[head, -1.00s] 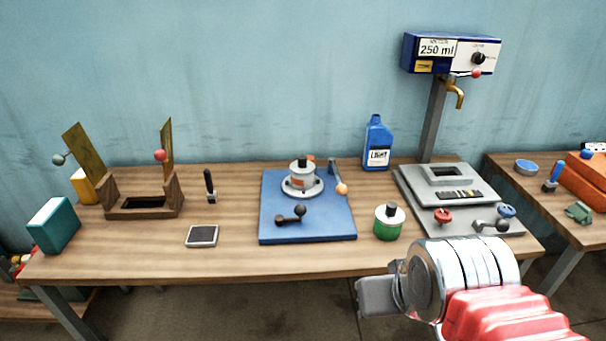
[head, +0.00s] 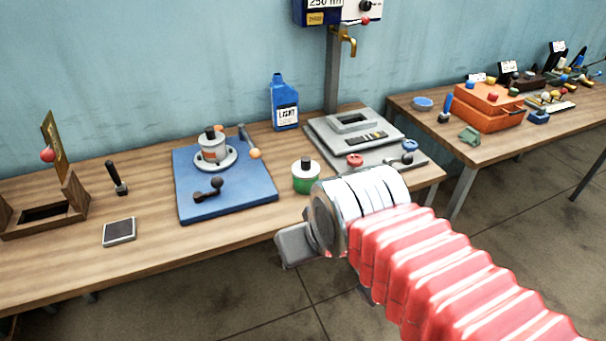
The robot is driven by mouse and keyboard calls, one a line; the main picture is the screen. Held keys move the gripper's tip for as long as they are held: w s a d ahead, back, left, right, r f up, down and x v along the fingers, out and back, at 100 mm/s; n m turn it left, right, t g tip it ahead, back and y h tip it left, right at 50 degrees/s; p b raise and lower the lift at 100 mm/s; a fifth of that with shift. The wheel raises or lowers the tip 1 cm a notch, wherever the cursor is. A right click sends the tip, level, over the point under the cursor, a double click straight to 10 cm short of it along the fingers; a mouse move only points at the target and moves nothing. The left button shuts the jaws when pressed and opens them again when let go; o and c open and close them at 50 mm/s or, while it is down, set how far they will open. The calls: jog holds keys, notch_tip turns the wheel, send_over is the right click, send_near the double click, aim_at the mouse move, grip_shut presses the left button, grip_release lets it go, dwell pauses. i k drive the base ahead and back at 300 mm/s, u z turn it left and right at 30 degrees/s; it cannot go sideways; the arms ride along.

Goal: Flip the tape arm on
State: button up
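No part in view is labelled as the tape arm, and I cannot tell which lever it is. A lever with an orange ball (head: 255,154) stands at the back right of the blue board (head: 230,200). A black-knobbed crank (head: 208,190) lies at the board's front. A brass-coloured plate with a red ball (head: 47,155) stands upright on the wooden holder (head: 75,192) at far left. My gripper (head: 292,246) is in front of the table edge, apart from all of these. Its fingers show only as a grey block, so its opening is hidden.
A second bench with an orange box (head: 488,112) is at right. Floor is clear between benches.

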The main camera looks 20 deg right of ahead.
aim_at(255, 153)
jog(key=k, duration=0.65)
jog(key=u, duration=0.4)
jog(key=i, duration=1.55)
jog(key=u, duration=0.15)
